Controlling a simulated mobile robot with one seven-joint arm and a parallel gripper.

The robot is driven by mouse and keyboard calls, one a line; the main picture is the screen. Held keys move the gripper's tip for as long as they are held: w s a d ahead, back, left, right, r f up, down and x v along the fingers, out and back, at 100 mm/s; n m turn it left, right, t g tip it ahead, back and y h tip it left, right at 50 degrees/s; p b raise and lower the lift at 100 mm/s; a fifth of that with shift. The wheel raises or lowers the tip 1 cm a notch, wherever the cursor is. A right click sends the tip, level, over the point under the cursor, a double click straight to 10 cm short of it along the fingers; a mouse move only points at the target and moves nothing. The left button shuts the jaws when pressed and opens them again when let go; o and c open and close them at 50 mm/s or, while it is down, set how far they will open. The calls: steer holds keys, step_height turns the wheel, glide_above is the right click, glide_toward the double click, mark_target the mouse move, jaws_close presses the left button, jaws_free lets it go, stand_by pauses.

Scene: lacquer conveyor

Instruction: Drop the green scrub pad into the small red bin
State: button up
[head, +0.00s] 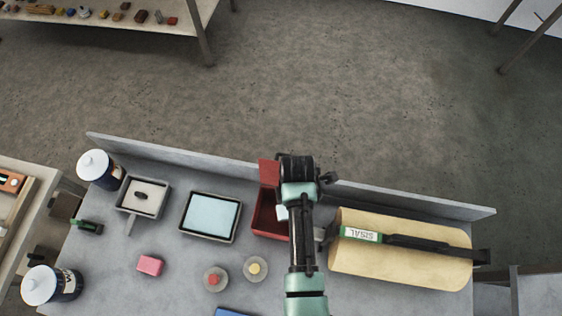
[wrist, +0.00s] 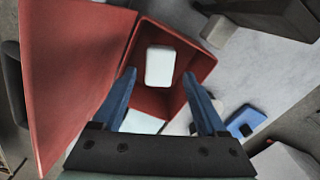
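The small red bin (head: 265,215) stands on the grey table with its red lid raised at the back; it also shows in the wrist view (wrist: 178,38). A pale, whitish rounded block (wrist: 160,66) shows inside the bin in the wrist view. I cannot tell whether it is the scrub pad; no clearly green pad shows. My gripper (wrist: 159,74) is over the bin's opening, its two blue fingers spread wide apart, with nothing held between them. In the head view my arm hides the fingertips and part of the bin.
A tray with a light-blue surface (head: 211,215) lies left of the bin. A tan board (head: 400,255) with a long dark-handled tool (head: 420,243) lies right. A pink block (head: 150,265), two small round dishes (head: 215,279) and white-lidded jars (head: 97,165) stand at left. A raised edge (head: 400,196) runs behind.

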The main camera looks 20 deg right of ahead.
steer(key=shift+o, duration=0.8)
steer(key=shift+r, duration=0.1)
step_height(320, 180, up, 13)
steer(key=b, duration=0.2)
